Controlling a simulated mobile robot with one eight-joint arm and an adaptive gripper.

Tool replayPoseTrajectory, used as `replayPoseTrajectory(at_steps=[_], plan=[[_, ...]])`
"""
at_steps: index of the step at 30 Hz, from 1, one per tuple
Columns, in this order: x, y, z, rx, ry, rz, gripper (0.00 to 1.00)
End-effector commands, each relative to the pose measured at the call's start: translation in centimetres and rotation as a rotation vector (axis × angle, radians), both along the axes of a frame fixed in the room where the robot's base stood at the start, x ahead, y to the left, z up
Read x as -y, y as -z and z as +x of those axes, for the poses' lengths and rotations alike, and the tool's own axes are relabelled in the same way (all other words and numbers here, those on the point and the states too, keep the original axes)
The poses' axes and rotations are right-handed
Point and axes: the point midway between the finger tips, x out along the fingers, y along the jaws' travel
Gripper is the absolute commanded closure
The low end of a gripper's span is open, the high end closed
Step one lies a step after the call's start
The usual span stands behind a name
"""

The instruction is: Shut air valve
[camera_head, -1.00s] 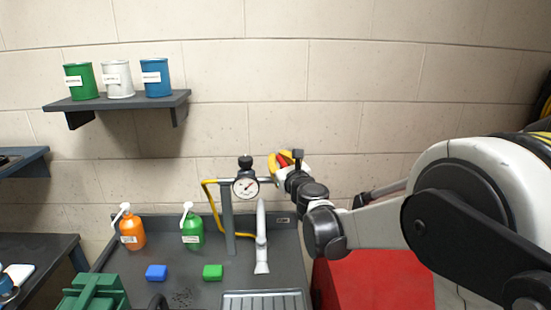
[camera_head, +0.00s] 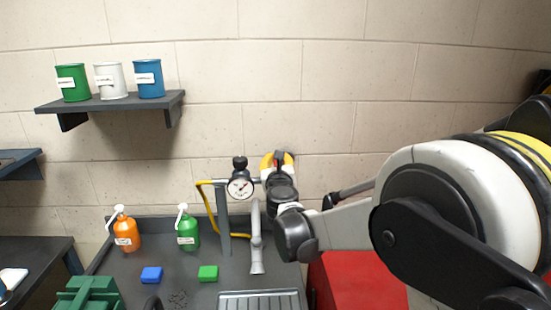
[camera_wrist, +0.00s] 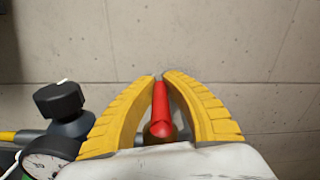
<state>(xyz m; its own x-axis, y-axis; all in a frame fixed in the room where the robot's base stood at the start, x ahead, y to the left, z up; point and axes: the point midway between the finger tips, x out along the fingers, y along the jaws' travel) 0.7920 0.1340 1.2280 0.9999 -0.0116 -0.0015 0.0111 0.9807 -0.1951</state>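The air valve's red lever handle (camera_wrist: 160,105) stands upright between my yellow gripper fingers in the wrist view. My gripper (camera_wrist: 159,76) is closed in around it, with the fingertips against or very close to the sides of the handle's end. In the head view my gripper (camera_head: 276,157) is at the right end of the pipe, by the wall, with a bit of red lever (camera_head: 277,158) showing. The valve body is mostly hidden by my gripper and wrist.
A pressure gauge (camera_head: 240,188) and black knob (camera_wrist: 59,100) sit just left of my gripper. A grey post (camera_head: 224,225), yellow hose (camera_head: 208,207) and grey spout (camera_head: 256,240) stand below. Green bottle (camera_head: 188,232) and orange bottle (camera_head: 125,233) are left; red cabinet (camera_head: 355,282) is right.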

Motion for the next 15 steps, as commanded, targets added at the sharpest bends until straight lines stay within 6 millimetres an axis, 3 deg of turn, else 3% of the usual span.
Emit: replayPoseTrajectory(at_steps=[1, 2, 4, 15], plan=[[-0.01, -0.05, -0.01, 0.000, 0.000, -0.001, 1.00], [0.00, -0.05, -0.01, 0.000, 0.000, -0.001, 0.82], [0.00, -0.05, -0.01, 0.000, 0.000, -0.001, 0.62], [-0.02, -0.03, -0.48, 0.000, -0.001, 0.000, 0.62]])
